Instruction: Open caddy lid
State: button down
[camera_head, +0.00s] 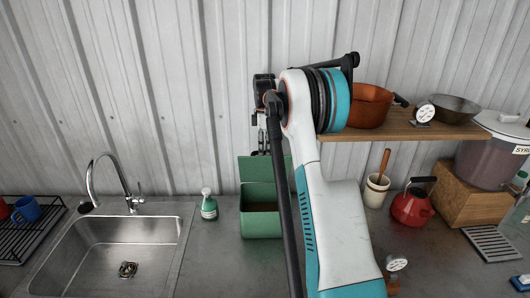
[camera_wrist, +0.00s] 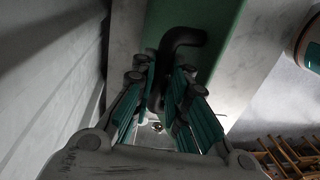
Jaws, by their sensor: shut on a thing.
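The green caddy (camera_head: 262,224) stands on the counter behind my arm, with a dark opening at its top. Its green lid (camera_head: 254,170) is raised roughly upright at the back of the caddy, and my arm hides its right part. In the wrist view the green lid (camera_wrist: 220,30) carries a dark bent handle (camera_wrist: 184,38). My gripper (camera_wrist: 164,78) is shut on this handle, with one finger on each side of it. In the head view the gripper's fingers are small and partly hidden above the lid.
On the right are a wooden shelf (camera_head: 400,130) with an orange pot (camera_head: 368,104), a utensil crock (camera_head: 376,192) and a red kettle (camera_head: 410,208). A corrugated wall (camera_head: 150,80) rises close behind.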

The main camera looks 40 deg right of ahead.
jog(key=shift+w+d+f+g+y, duration=0.25)
jog(key=shift+w+d+g+y, duration=0.05)
jog(key=shift+w+d, duration=0.15)
dwell(0.4)
jog(key=c, duration=1.6)
grip_release()
jog(key=shift+w+f, duration=0.1)
jog(key=shift+w, duration=0.05)
jog(key=shift+c, duration=0.2)
jog(key=shift+o, duration=0.4)
jog(key=shift+w+d, duration=0.1)
notch_tip(320, 180, up, 8)
jog(key=w, duration=0.1)
jog(key=shift+d+f, duration=0.2)
jog(key=shift+d, duration=0.15)
